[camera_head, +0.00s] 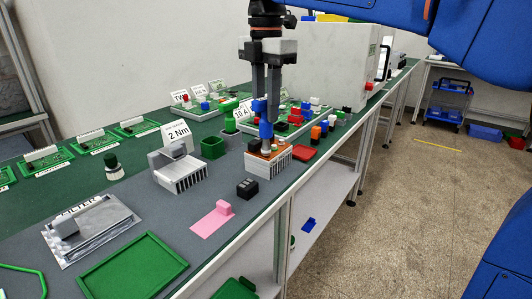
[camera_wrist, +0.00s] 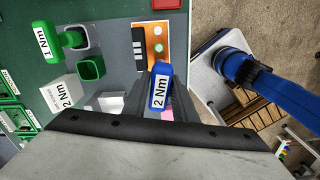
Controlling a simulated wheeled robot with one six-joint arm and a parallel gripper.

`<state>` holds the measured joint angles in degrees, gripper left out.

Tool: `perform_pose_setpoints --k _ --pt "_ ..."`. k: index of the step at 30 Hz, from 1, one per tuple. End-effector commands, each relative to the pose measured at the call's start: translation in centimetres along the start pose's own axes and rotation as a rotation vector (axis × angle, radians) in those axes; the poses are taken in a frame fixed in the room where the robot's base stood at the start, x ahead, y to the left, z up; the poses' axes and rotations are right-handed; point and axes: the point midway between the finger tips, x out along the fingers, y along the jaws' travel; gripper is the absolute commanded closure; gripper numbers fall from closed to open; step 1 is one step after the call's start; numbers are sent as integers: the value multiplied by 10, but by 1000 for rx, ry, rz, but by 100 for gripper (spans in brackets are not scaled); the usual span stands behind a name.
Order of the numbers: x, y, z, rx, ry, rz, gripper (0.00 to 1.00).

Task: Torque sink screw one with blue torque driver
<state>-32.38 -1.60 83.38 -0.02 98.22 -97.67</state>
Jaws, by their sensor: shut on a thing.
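My gripper (camera_head: 267,96) is shut on the blue torque driver (camera_head: 266,130), which hangs upright with its tip down over the orange board (camera_head: 279,155) on a finned white heat sink (camera_head: 268,167). The driver's tip is at or just above the board; I cannot tell if it touches a screw. In the wrist view the blue driver's top reads "2 Nm" (camera_wrist: 160,88), between my gripper's fingers. The orange board also shows in the wrist view (camera_wrist: 157,32), with round light spots and a black block beside it. Sink screw one cannot be singled out.
A grey finned heat sink (camera_head: 181,172) and "2 Nm" sign (camera_head: 178,134) stand to the left. A green cup (camera_head: 213,148), black block (camera_head: 247,188), pink piece (camera_head: 213,218), red tray (camera_head: 303,151) and green tray (camera_head: 133,268) are nearby. The bench's edge is close on the right.

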Motion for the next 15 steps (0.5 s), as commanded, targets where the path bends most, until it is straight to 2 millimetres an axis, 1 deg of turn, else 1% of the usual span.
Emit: perform_pose_setpoints --k 5,8,15 --pt "0 0 0 3 0 0 96" --pt "0 0 0 41 0 0 96" --pt "0 0 0 278 0 1 96"
